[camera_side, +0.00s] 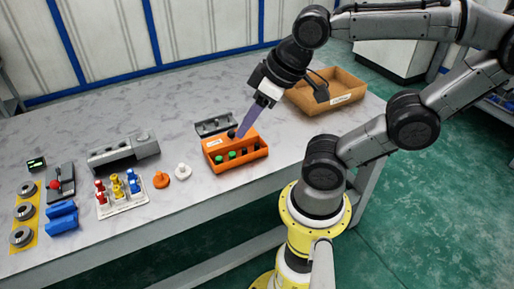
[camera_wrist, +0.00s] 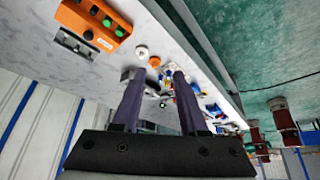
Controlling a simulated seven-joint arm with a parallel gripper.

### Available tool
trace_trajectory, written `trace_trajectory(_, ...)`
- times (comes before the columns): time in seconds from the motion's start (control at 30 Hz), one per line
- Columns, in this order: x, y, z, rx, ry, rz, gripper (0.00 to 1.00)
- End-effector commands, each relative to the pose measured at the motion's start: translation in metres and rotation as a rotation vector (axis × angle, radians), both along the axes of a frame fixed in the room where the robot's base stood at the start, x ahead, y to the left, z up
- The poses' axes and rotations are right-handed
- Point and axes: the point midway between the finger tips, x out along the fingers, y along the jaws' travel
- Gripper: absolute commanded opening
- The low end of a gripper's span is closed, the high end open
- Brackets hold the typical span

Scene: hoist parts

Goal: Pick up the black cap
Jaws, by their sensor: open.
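The orange control box (camera_side: 221,167) stands on the grey table with green and dark round parts along its face. A small black round part, seemingly the black cap (camera_side: 232,133), shows at its back edge, close to my fingertips in the side view. In the wrist view the box (camera_wrist: 72,17) is at the upper left, with a dark round part (camera_wrist: 88,35) that looks like the cap. My gripper (camera_side: 240,135) points down, its fingers apart and nothing seen between them; in the wrist view (camera_wrist: 159,73) the fingers appear clear of the box. The exact height is hard to tell.
A grey plate (camera_side: 215,124) lies behind the box and a brown tray (camera_side: 343,101) is at the right. White (camera_side: 182,170) and orange (camera_side: 161,180) knobs, a rack of coloured parts (camera_side: 122,205) and a grey block (camera_side: 124,150) are to the left. Front table space is free.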

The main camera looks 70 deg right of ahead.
Motion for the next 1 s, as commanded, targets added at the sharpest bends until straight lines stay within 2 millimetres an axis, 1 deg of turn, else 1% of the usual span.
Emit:
trace_trajectory(0.07, 0.0, 0.0, 0.0, 0.0, 0.0, 0.0, 0.42)
trace_trajectory(0.13, 0.0, 0.0, 0.0, 0.0, 0.0, 0.0, 0.3)
trace_trajectory(0.43, 0.0, 0.0, 0.0, -0.003, 0.0, 0.006, 0.3)
trace_trajectory(0.53, 0.0, 0.0, 0.0, -0.032, -0.001, 0.059, 0.3)
trace_trajectory(0.67, 0.002, 0.0, 0.003, -0.13, -0.01, 0.24, 0.3)
trace_trajectory(0.77, 0.008, 0.0, 0.01, -0.242, -0.026, 0.437, 0.3)
trace_trajectory(0.87, 0.018, -0.002, 0.013, -0.353, -0.016, 0.632, 0.3)
trace_trajectory(1.0, 0.035, -0.013, 0.014, -0.495, 0.024, 0.877, 0.3)
